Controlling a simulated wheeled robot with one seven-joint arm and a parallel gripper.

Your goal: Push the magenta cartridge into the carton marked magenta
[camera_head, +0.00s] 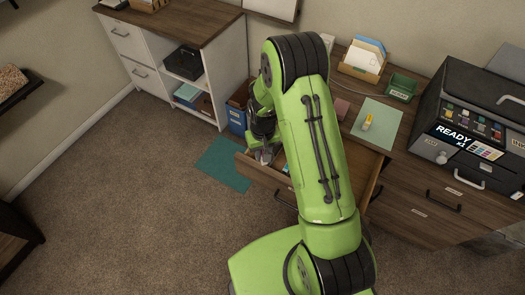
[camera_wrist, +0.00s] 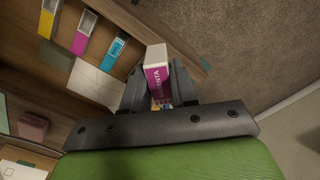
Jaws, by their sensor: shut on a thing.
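My gripper (camera_wrist: 158,88) is shut on a white and magenta block, the magenta cartridge (camera_wrist: 157,76), whose magenta side carries white lettering ending in "ENTA". In the wrist view, a magenta-fronted carton (camera_wrist: 84,30) stands in the open drawer at the upper left, between a yellow one (camera_wrist: 47,18) and a cyan one (camera_wrist: 114,50). The cartridge is apart from these cartons in the picture. In the head view my gripper (camera_head: 266,152) is at the left end of the open drawer (camera_head: 270,178); the arm hides most of the drawer and the held cartridge cannot be made out.
A green blotter (camera_head: 384,125) on the desk bears a small yellow and white item (camera_head: 367,122). A teal mat (camera_head: 222,163) lies on the open carpet left of the drawer.

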